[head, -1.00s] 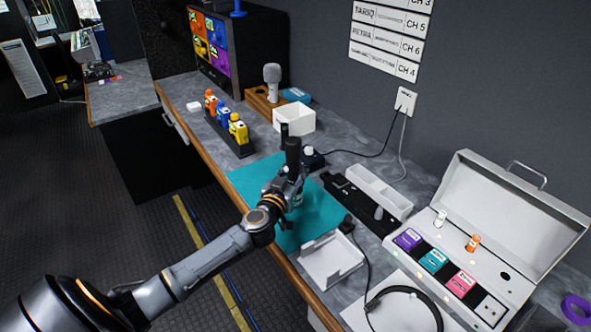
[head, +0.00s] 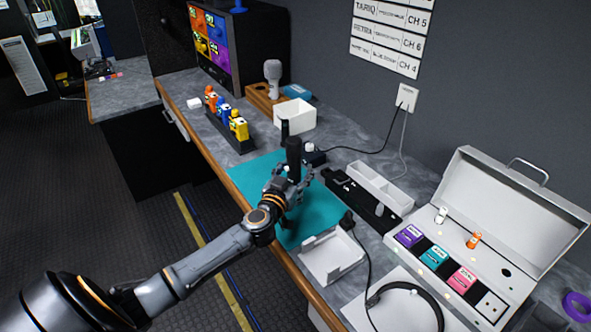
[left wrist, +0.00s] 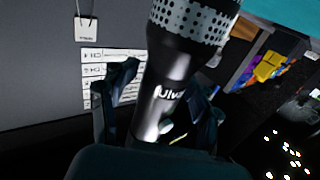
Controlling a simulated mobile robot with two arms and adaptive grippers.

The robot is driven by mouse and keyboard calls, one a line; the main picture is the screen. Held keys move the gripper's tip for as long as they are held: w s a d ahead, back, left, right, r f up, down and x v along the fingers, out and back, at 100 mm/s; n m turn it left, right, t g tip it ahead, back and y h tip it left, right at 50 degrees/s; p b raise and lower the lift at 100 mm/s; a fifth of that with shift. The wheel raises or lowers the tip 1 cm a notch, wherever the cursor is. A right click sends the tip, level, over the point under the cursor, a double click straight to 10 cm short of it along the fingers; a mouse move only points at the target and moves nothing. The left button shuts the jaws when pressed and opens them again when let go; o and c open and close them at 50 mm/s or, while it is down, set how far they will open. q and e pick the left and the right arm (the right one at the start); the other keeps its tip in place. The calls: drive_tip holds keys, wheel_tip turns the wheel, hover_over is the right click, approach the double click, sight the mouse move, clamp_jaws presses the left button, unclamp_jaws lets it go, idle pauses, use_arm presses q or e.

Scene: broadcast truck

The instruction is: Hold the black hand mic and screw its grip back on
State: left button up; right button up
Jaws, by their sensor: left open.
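The black hand mic (head: 293,152) shows above my left gripper (head: 292,181) over the teal mat (head: 318,212). In the left wrist view, the mic's dark body (left wrist: 172,68) stands tilted between the two fingers of the left gripper (left wrist: 160,100), with its perforated grille at the top. The fingers are open around the body; I cannot tell whether either touches it. The mic's lower end is hidden by the gripper, so I cannot tell how its grip sits. My right gripper is not in view.
A rack with orange, blue and yellow packs (head: 230,127) stands left of the mat. A white box (head: 295,117) is behind it. A white tray (head: 332,258), a headset (head: 432,306) and an open white case (head: 470,262) are to the right. The mat's front part is clear.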

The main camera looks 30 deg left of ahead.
use_arm(q)
drive_tip(key=v, duration=1.2)
drive_tip(key=shift+r, duration=0.1)
